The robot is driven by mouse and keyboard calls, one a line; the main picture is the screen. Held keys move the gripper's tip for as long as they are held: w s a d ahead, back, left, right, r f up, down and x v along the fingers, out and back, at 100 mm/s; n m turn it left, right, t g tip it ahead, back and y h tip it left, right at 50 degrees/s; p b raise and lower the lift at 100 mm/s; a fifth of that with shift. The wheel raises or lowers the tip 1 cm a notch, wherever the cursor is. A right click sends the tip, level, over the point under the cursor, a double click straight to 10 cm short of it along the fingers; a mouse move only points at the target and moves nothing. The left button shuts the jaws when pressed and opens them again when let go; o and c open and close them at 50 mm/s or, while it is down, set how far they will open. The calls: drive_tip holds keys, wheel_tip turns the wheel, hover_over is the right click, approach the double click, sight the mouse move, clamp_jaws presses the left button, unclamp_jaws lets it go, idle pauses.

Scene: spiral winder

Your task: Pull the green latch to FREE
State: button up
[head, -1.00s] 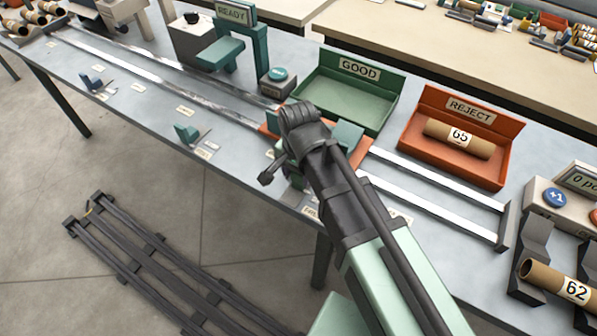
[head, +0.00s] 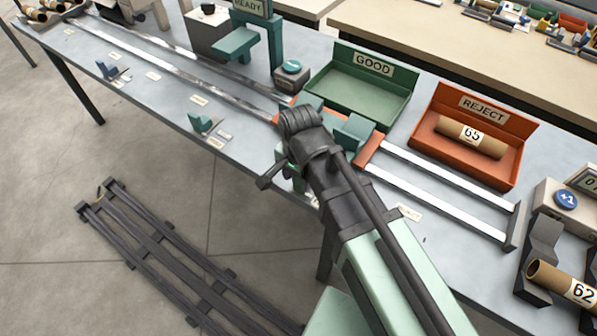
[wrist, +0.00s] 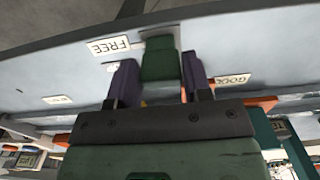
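The green latch (wrist: 160,60) shows in the wrist view as a green block between the two purple fingers of my gripper (wrist: 160,80). A FREE label (wrist: 108,47) lies on the bench to the left of the latch in the wrist view. In the head view my wrist hides most of the latch area at the bench's front edge.
An orange carriage (head: 368,150) sits on the rails just behind my arm. Behind it stand a green GOOD tray (head: 350,95) and an orange REJECT tray (head: 480,165) holding tube 65 (head: 472,136). Tube 62 (head: 562,282) rests at the right. Floor in front holds a dark rack (head: 165,250).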

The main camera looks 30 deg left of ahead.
drive_tip(key=o, duration=0.4)
drive_tip(key=shift+s, duration=0.1)
wheel_tip(320, 180, up, 11)
drive_tip(key=p, duration=1.1)
drive_tip(key=shift+f, duration=0.1)
